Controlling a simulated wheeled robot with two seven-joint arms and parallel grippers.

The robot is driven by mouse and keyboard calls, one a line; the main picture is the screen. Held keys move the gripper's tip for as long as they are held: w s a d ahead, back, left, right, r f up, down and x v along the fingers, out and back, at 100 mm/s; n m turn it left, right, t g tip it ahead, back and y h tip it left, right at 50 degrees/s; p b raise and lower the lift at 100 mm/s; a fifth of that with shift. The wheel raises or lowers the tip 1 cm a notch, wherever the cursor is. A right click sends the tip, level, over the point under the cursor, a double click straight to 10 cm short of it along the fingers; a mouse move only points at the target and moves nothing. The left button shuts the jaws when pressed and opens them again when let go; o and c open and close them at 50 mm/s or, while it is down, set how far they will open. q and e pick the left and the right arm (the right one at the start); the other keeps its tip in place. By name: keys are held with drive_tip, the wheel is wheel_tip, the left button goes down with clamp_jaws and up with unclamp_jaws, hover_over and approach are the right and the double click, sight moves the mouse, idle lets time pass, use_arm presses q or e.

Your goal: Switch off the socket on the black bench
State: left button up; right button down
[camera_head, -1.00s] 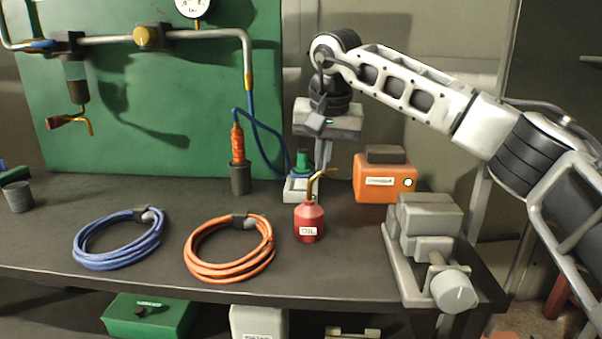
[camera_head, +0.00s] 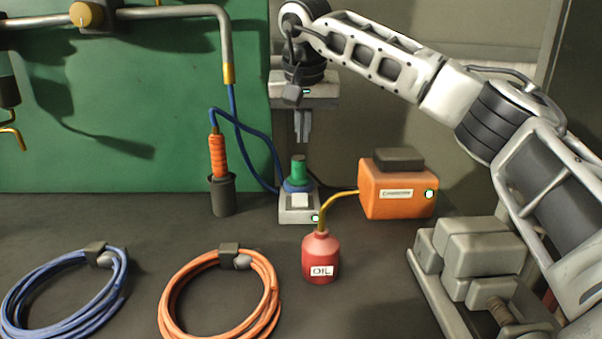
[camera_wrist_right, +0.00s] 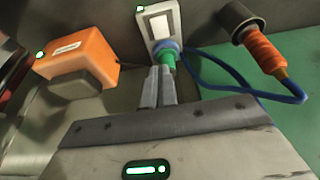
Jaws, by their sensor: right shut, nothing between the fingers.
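The socket (camera_head: 288,216) is a small pale box at the back of the black bench (camera_head: 375,265). A green plug (camera_head: 298,171) on a blue cable stands in it. Its white switch (camera_head: 299,200) faces front, with a green lit lamp (camera_head: 315,217) below. My right gripper (camera_head: 303,140) points down, shut and empty, above the plug in the head view. In the right wrist view its fingers (camera_wrist_right: 158,72) overlap the plug's left side, and the socket (camera_wrist_right: 149,40) with its white switch (camera_wrist_right: 160,25) shows beyond. Whether fingers touch the plug is unclear. My left gripper is out of view.
An orange box (camera_head: 385,200) with a green light stands right of the socket. A red oil can (camera_head: 320,262) with a curved spout stands in front. An orange-handled tool in a dark holder (camera_head: 223,196) is left. Coiled hoses (camera_head: 272,300) and a grey vise-like device (camera_head: 480,247) flank the front.

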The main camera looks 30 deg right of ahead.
sight(302, 195)
drive_tip(key=x, duration=1.3)
drive_tip(key=shift+s+f+b, duration=0.2)
drive_tip(key=shift+f+b, duration=0.1)
drive_tip(key=shift+f, duration=0.2)
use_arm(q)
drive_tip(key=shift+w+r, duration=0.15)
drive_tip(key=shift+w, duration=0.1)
